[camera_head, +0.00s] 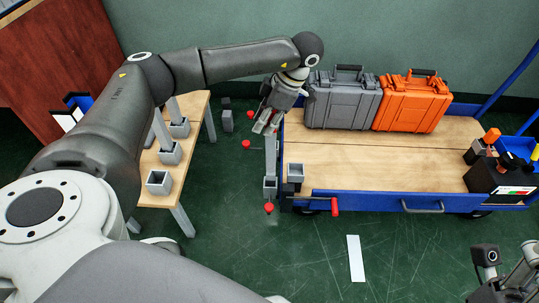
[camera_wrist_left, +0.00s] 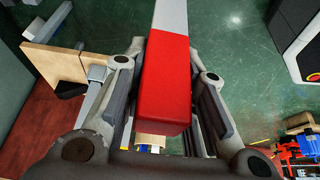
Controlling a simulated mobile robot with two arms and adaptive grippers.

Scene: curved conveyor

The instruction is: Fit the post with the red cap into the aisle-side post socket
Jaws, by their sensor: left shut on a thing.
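My left gripper (camera_head: 268,122) is shut on the red-capped post at the trolley's left end. In the left wrist view, the red cap (camera_wrist_left: 165,85) sits between the two fingers, and the grey shaft (camera_wrist_left: 171,17) runs away from it. In the head view, the grey post (camera_head: 270,153) points down from the gripper, and its cap is hidden. Its lower end overlaps a small grey block (camera_head: 270,188); I cannot tell whether it is inside it. An open-topped grey socket (camera_head: 295,172) stands just right, at the trolley's near left corner. My right gripper (camera_head: 500,272) shows only partly.
The blue trolley's wooden deck (camera_head: 385,165) is largely bare. A grey case (camera_head: 342,104) and an orange case (camera_head: 411,105) stand at its back. A wooden table (camera_head: 200,108) at left bears grey holders, the nearest (camera_head: 158,183) empty. Red handles (camera_head: 335,205) jut out near the trolley's left end.

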